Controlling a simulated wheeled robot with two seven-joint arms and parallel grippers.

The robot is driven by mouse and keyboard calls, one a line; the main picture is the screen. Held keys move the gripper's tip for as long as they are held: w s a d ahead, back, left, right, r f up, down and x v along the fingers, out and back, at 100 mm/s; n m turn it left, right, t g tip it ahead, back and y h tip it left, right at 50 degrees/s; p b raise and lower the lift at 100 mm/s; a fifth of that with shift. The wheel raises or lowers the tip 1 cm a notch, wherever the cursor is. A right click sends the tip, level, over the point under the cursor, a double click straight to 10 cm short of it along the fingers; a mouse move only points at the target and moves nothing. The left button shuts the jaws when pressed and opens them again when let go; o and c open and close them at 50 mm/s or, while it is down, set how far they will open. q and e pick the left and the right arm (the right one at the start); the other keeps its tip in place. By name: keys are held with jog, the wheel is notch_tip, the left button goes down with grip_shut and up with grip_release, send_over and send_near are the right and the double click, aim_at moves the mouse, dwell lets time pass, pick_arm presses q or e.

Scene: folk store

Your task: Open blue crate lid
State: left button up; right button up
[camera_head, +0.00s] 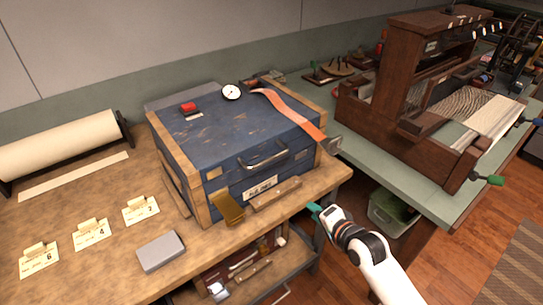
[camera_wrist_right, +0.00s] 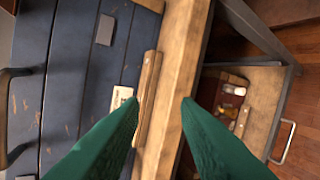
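The blue crate (camera_head: 207,135) with wooden edges stands shut on the workbench in the head view; its blue face also fills the left of the right wrist view (camera_wrist_right: 65,65). A metal handle (camera_head: 263,158) is on its front, partly visible in the wrist view (camera_wrist_right: 6,110). A brass latch or strap (camera_head: 228,208) hangs at the front left, and a wooden strip (camera_head: 276,195) lies along the lower front. My right gripper (camera_head: 314,210) is off the bench's front right corner, apart from the crate; its green fingers (camera_wrist_right: 160,99) are spread and empty. My left gripper is out of view.
A grey block (camera_head: 161,251) and labelled cards (camera_head: 91,234) lie left. A wooden loom (camera_head: 410,85) stands right. Below is a shelf with a tray (camera_head: 243,262).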

aim_at(271, 157)
jog(key=s+a+r+m+t+y, duration=0.1)
jog(key=a+r+y, duration=0.15)
jog(key=r, duration=0.55)
jog(key=s+a+r+y, duration=0.1)
jog(key=s+a+r, duration=0.15)
jog(key=r, duration=0.55)
jog(key=p+x, duration=0.1)
jog(key=x, duration=1.1)
jog(key=shift+w, duration=0.45)
grip_shut()
